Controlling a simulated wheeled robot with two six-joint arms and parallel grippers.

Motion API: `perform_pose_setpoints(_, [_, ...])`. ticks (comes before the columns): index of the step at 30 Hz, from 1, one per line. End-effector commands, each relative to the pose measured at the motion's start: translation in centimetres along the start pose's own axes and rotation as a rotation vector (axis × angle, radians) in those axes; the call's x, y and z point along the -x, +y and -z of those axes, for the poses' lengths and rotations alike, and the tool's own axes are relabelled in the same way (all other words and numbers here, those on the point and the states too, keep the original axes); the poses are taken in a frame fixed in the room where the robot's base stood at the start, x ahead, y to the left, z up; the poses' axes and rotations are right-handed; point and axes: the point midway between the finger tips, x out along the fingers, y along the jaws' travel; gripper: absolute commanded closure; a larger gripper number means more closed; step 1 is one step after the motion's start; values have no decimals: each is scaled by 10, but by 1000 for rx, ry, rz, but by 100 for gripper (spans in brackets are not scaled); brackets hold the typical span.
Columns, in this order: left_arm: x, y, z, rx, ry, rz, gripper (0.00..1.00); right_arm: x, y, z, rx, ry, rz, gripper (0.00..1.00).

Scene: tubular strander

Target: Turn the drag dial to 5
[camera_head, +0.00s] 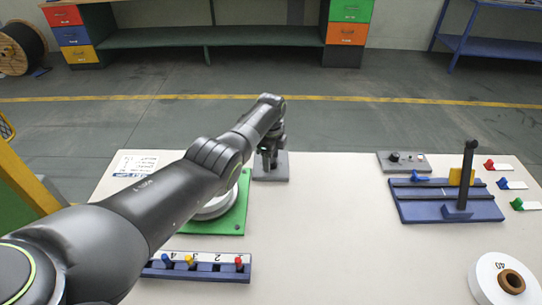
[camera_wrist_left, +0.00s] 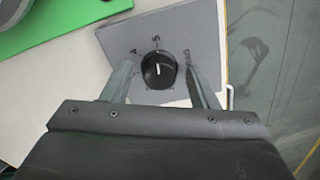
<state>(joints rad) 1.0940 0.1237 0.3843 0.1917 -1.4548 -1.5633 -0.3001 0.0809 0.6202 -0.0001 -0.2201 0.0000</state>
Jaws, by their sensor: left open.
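The drag dial (camera_wrist_left: 158,70) is a round black knob with a white pointer line, on a grey plate (camera_wrist_left: 185,25). In the left wrist view the line points roughly up the picture, near a small mark that may be a 5; the marks are too small to read surely. My left gripper (camera_wrist_left: 160,75) is open, one finger on each side of the knob; contact cannot be told. In the head view the left gripper (camera_head: 269,152) points down over the grey plate (camera_head: 283,172) and hides the dial. My right gripper is not in view.
A green plate (camera_head: 238,222) with a round grey part is left of the dial, partly behind my arm. A blue numbered peg rack (camera_head: 215,273) stands in front. A blue rail fixture (camera_head: 420,212), coloured clips and a white spool (camera_head: 488,277) are at right. The table middle is clear.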

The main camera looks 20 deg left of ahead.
Motion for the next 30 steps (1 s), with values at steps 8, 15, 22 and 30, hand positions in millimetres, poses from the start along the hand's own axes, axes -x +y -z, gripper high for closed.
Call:
perform_pose_setpoints(8, [21, -1, 0, 0, 0, 3, 46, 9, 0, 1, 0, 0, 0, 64])
perform_pose_setpoints(15, [62, 0, 0, -1, 0, 4, 46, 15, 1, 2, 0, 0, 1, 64])
perform_pose_setpoints(22, [115, -1, 0, 0, 0, 6, 46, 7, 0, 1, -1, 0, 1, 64])
perform_pose_setpoints(30, [162, -1, 0, 0, 0, 3, 46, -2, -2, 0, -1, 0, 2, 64])
